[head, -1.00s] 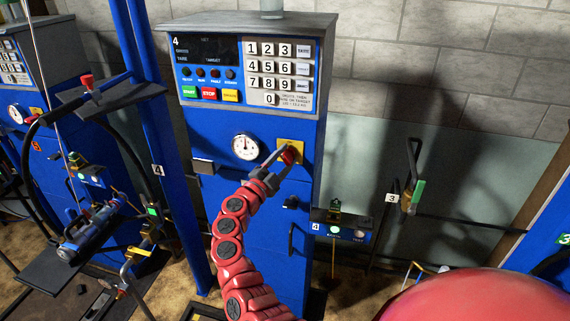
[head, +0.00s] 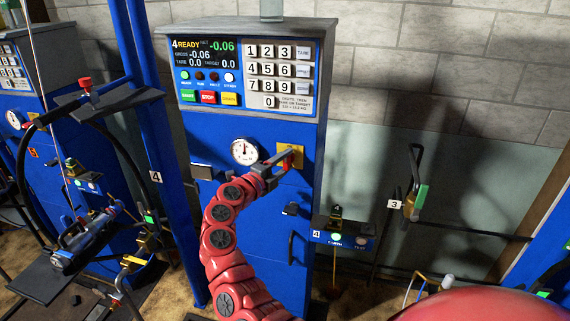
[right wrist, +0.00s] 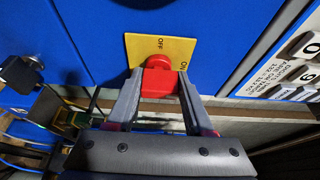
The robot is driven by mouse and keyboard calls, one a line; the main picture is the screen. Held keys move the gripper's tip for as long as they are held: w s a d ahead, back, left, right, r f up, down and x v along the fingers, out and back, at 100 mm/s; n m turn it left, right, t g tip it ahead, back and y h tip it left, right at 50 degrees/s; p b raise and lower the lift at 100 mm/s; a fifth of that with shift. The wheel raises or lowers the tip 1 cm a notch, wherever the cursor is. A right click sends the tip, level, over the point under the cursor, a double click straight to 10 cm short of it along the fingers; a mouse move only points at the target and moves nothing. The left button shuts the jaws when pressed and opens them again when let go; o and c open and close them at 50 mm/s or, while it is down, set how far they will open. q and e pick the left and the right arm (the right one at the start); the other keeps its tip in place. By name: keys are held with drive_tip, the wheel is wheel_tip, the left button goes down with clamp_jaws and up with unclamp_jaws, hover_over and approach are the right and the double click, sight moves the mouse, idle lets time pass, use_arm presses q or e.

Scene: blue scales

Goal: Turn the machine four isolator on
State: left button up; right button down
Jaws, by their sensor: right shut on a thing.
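The machine four isolator is a red knob on a yellow plate (head: 290,150) on the front of the blue machine (head: 250,220) marked 4. In the right wrist view the red knob (right wrist: 159,77) sits between my fingers, and the yellow plate (right wrist: 140,45) reads OFF and ON. My right gripper (head: 284,163) is shut on the knob. The machine's display (head: 206,52) is lit, with "4 READY" and a reading of -0.06. My left gripper is not in view.
The keypad (head: 277,70) and coloured buttons (head: 208,97) are above the isolator, and a round gauge (head: 244,151) is left of it. A small box with lit lamps (head: 342,236) stands at the lower right.

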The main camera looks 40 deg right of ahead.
drive_tip(key=shift+f, duration=0.1)
drive_tip(key=shift+c, duration=1.4)
unclamp_jaws()
drive_tip(key=b+v, duration=0.4)
drive_tip(key=v, duration=1.3)
drive_tip(key=shift+a, duration=0.2)
